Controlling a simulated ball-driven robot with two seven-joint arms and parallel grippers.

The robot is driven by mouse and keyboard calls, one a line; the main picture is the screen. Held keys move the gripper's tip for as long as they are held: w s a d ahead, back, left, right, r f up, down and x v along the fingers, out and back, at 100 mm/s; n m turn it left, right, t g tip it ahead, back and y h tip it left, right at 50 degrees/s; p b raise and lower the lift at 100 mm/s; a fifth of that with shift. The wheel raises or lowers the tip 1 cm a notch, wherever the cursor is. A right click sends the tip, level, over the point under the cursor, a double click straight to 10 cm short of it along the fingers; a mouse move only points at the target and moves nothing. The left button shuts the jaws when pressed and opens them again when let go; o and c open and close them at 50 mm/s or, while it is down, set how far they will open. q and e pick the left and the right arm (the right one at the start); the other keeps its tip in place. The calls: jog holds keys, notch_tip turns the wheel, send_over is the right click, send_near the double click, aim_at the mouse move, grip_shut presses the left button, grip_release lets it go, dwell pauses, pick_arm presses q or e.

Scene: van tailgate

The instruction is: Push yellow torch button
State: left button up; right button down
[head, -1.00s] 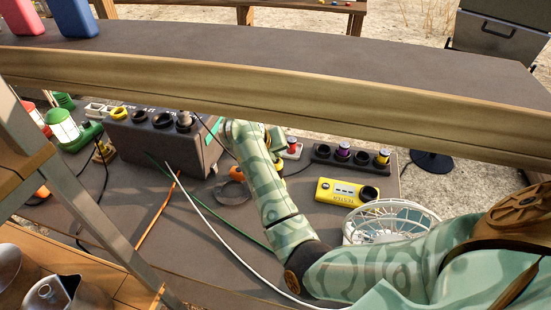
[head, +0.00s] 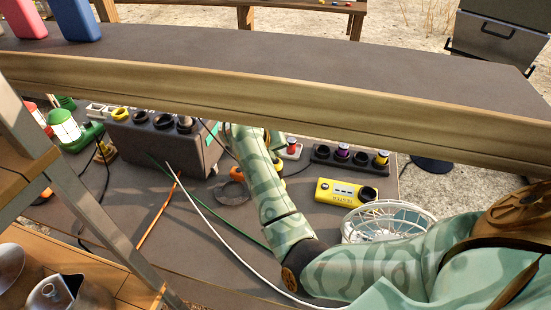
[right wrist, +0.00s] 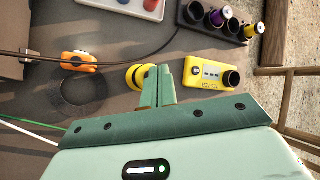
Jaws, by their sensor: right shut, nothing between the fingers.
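My right gripper (right wrist: 158,72) is shut and empty in the right wrist view. Its fingertips are over or beside a round yellow and black object (right wrist: 136,76), which may be the yellow torch. The fingers cover part of that object, and I cannot tell whether they touch it. No button shows clearly on it. In the head view my right forearm hides this spot. A yellow tester box (head: 345,191) with a dark round socket lies to the right; it also shows in the right wrist view (right wrist: 207,76). My left gripper is not in view.
An orange lamp (right wrist: 78,62) with a dark strap lies left of the fingers. A black holder (head: 328,155) with spools stands behind. A grey box (head: 160,145) with round sockets, cables and a white wire basket (head: 388,222) are nearby. A shelf board (head: 300,95) crosses above the bench.

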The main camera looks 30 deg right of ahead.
jog(key=shift+r, duration=0.15)
notch_tip(320, 180, up, 6)
jog(key=p, duration=0.4)
jog(key=shift+p, duration=0.35)
